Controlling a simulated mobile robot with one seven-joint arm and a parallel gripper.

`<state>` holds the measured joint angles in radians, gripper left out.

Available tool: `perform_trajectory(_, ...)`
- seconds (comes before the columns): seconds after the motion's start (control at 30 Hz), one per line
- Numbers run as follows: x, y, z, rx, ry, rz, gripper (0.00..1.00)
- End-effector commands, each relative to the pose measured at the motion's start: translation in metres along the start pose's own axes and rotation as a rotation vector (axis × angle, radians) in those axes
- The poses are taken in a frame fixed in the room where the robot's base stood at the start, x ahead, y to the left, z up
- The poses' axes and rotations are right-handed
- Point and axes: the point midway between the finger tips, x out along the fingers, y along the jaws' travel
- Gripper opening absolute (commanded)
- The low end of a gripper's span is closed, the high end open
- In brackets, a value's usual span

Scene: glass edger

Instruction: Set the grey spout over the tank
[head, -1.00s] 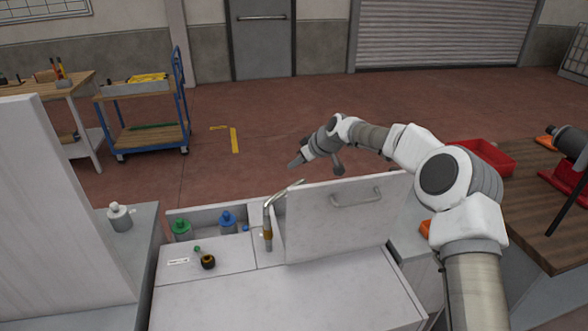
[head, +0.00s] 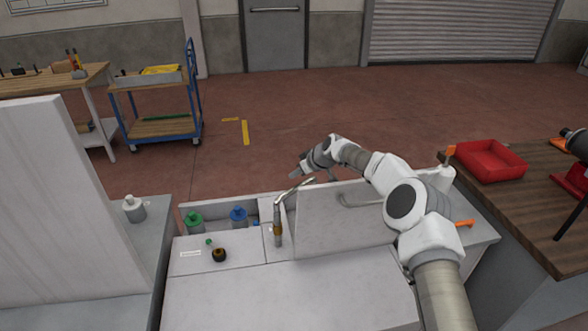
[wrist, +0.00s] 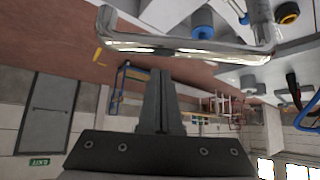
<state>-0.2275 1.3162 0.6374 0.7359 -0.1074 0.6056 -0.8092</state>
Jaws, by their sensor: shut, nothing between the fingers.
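The grey spout (head: 290,192) is a bent, shiny metal tube on a brass-coloured base (head: 278,235). It stands at the back of the white worktop, its free end pointing up and right. The tank appears to be the open trough (head: 181,218) behind the worktop, though its inside is mostly hidden. My gripper (head: 294,174) is shut and empty, just beyond the spout's free end. In the wrist view the shut fingers (wrist: 160,75) point at a chrome tube (wrist: 185,47), which looks like the spout, close ahead of the tips. I cannot tell whether they touch.
A green-capped bottle (head: 194,222) and a blue-capped bottle (head: 238,217) stand in the trough. An upright white panel (head: 325,225) with a handle (head: 358,202) rises right of the spout, under my arm. A small dark knob (head: 219,254) sits on the worktop. A red tray (head: 490,160) lies right.

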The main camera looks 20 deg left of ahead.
Motion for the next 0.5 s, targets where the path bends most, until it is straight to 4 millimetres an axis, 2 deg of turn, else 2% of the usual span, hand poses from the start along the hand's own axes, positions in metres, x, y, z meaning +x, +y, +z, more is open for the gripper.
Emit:
perform_trajectory(0.2,-0.01,0.0,0.013,0.0,-0.001,-0.001,0.0)
perform_trajectory(0.5,-0.014,-0.001,0.021,-0.001,0.001,0.0,0.0)
